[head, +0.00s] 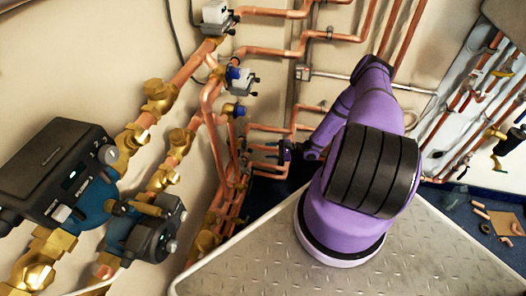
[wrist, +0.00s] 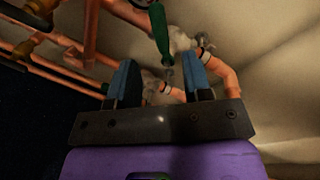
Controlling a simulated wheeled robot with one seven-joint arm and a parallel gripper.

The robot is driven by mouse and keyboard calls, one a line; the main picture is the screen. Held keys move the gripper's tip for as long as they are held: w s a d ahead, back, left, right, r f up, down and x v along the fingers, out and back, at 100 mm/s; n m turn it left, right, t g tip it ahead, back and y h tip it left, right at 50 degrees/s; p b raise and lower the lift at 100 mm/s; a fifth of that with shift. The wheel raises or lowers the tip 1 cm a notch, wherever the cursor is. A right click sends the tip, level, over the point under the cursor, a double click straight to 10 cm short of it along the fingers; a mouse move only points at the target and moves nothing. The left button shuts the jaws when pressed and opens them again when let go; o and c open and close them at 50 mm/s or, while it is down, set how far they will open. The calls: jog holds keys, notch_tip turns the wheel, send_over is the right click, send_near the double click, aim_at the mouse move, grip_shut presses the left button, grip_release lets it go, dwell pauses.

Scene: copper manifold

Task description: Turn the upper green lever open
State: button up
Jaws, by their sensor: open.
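A green lever (wrist: 160,30) shows at the top middle of the wrist view, pointing down the picture to a metal stem. My gripper (wrist: 159,70) is open, with its two blue-faced dark fingers apart. The lever lies beyond the fingertips, in line with the gap between them; I cannot tell the exact distance, and no contact is visible. In the head view my gripper (head: 287,150) is small and dark, close to the copper pipes at the centre. I cannot make out the green lever there. Only one green lever is clear, so I cannot tell whether it is the upper one.
Copper pipes (head: 215,135) run up the wall around my gripper. A dark pump unit (head: 62,165) and brass fittings (head: 160,95) stand at the left. White-bodied valves (head: 217,14) sit at the top. Loose parts (head: 500,222) lie on the blue floor at right.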

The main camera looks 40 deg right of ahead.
aim_at(251, 151)
jog(key=shift+s+d, duration=0.1)
jog(key=shift+r, duration=0.1)
jog(key=c, duration=0.5)
jog(key=shift+w+r+n+g, duration=0.25)
jog(key=shift+n+g, duration=0.25)
jog(key=shift+n, duration=0.3)
grip_shut()
jog(key=w+d+r+n+g+h, duration=0.2)
jog(key=w+r+n+g+h, duration=0.3)
jog(key=n, duration=0.7)
jog(key=w+d+r+n+g+h, duration=0.15)
jog(key=r+n+g, duration=0.25)
jog(key=r+n, duration=0.55)
jog(key=a+f+n, duration=0.1)
jog(key=a+f, duration=0.2)
jog(key=f, duration=0.3)
jog(key=a+f+n, duration=0.1)
jog(key=a+f, duration=0.3)
jog(key=f, duration=0.3)
jog(key=shift+s+a+f, duration=0.2)
jog(key=shift+a+f, duration=0.1)
